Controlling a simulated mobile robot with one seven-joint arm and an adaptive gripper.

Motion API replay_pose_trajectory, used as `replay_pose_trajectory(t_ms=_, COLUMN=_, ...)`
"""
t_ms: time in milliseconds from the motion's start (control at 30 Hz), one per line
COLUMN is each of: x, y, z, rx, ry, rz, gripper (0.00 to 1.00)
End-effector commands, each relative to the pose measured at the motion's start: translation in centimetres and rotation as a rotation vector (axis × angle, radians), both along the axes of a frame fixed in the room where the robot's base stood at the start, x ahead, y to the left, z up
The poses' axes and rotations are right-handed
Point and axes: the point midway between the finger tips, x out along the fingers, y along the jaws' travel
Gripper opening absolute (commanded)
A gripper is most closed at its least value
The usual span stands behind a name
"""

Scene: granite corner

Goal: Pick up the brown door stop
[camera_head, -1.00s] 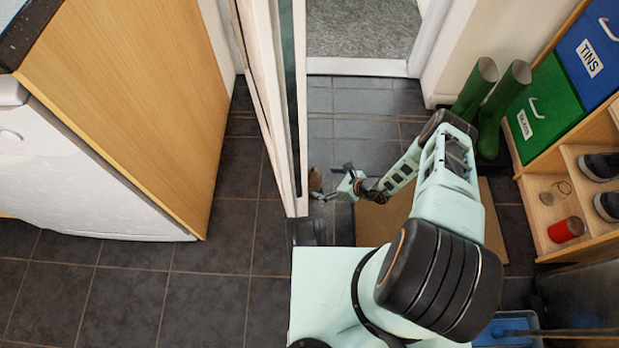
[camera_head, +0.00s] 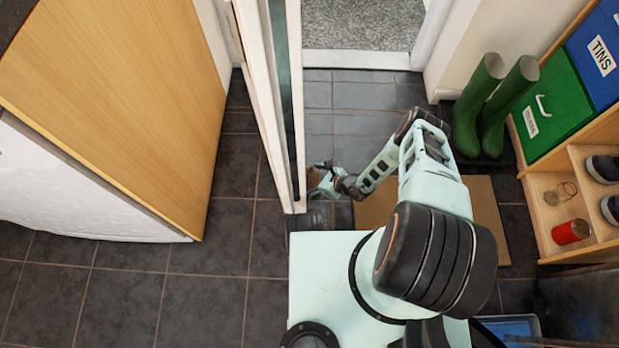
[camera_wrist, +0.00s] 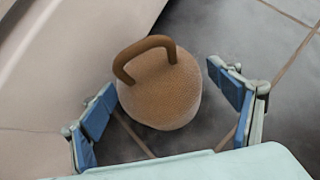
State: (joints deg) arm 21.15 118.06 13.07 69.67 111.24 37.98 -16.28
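The brown door stop (camera_wrist: 160,92) is a rounded, kettlebell-like weight with a loop handle on top. In the wrist view it stands on the dark tiled floor close to the pale door face. My gripper (camera_wrist: 172,112) is open, with one blue-padded finger on either side of the door stop's body. The left finger is close to it; I cannot tell whether it touches. In the head view my gripper (camera_head: 325,183) is low beside the door's edge, and only a bit of the brown door stop (camera_head: 313,177) shows there.
The open white door (camera_head: 292,110) stands just left of my gripper. A brown mat (camera_head: 490,215) lies under my arm. Green boots (camera_head: 476,105) and a wooden shelf (camera_head: 540,215) with a red tin (camera_head: 570,232) are on the right. Tiled floor is clear left of the door.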

Motion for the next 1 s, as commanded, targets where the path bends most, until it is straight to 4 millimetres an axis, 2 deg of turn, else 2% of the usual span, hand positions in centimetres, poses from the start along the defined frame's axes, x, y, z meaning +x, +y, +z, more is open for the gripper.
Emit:
replay_pose_trajectory(t_ms=67, x=0.02, y=-0.01, z=0.01, rx=0.0, ry=0.0, rz=0.0, gripper=0.73)
replay_pose_trajectory(t_ms=700, x=0.19, y=0.05, z=0.18, rx=0.002, ry=-0.003, rz=0.0, gripper=0.04)
replay_pose_trajectory(t_ms=1000, x=0.22, y=0.03, z=0.71, rx=0.002, ry=-0.004, rz=-0.001, gripper=0.04)
